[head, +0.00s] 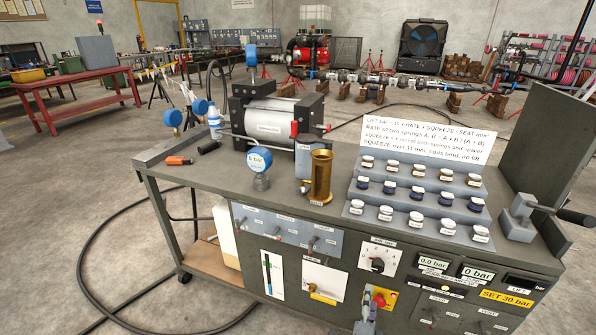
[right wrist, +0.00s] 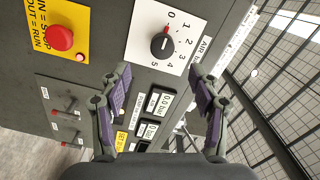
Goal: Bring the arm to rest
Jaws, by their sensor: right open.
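My right gripper (head: 367,314) shows only as a small part at the bottom of the head view, in front of the bench's control panel near the red stop button (head: 380,299). In the right wrist view the gripper (right wrist: 160,80) is open, its two purple-padded fingers wide apart with nothing between them. Beyond them are the black dial (right wrist: 164,43), the red stop button (right wrist: 60,37) to the left and small displays. I cannot tell how close the fingers are to the panel. My left gripper is not in view.
The bench top (head: 225,175) carries a brass cylinder (head: 319,176), a gauge (head: 260,162), a stepped rack (head: 414,206) of labelled spools and a grey lever device (head: 518,218). A black hose (head: 90,255) lies on the floor at left. Open floor surrounds the bench.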

